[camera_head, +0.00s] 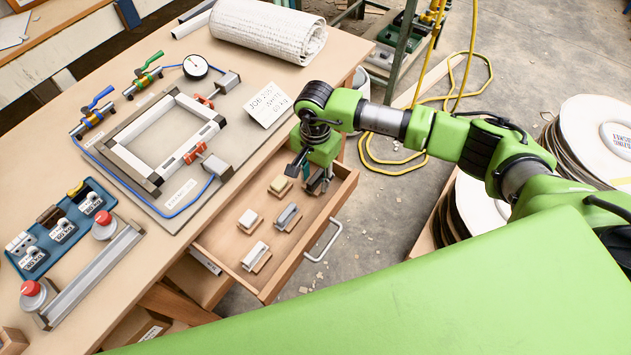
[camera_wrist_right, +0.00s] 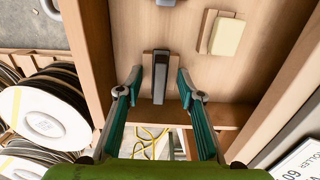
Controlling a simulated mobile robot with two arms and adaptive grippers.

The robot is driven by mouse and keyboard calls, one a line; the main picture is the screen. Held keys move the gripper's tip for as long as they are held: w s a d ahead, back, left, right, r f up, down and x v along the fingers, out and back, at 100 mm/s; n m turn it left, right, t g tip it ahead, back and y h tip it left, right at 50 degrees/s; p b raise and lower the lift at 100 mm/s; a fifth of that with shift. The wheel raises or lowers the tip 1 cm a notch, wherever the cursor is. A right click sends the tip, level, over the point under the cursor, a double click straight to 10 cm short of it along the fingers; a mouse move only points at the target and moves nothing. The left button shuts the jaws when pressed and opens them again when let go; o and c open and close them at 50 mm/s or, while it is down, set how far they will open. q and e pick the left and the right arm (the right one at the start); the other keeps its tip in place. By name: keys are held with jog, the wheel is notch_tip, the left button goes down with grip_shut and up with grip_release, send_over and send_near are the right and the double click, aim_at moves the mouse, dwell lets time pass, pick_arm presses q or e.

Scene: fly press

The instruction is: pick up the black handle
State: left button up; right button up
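The black handle (camera_wrist_right: 160,78) stands on a small wooden base in the open drawer, close to one wall. In the right wrist view it shows between the two fingers of my right gripper (camera_wrist_right: 160,88). The fingers are spread, with a gap on each side of the handle, and nothing is held. In the head view my right gripper (camera_head: 308,172) points down over the back right corner of the drawer (camera_head: 228,240) and largely hides the handle there. How high the fingertips are above the drawer floor is hard to tell. My left gripper is out of view.
Other small handles share the drawer: a cream one (camera_head: 280,184), a white one (camera_head: 250,218), a grey one (camera_head: 288,215) and a pale one (camera_head: 256,255). The drawer walls stand close to my fingers. A sign (camera_head: 268,104) and a frame press (camera_head: 165,140) are on the table.

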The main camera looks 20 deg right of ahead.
grip_shut()
jog(key=shift+r, duration=0.2)
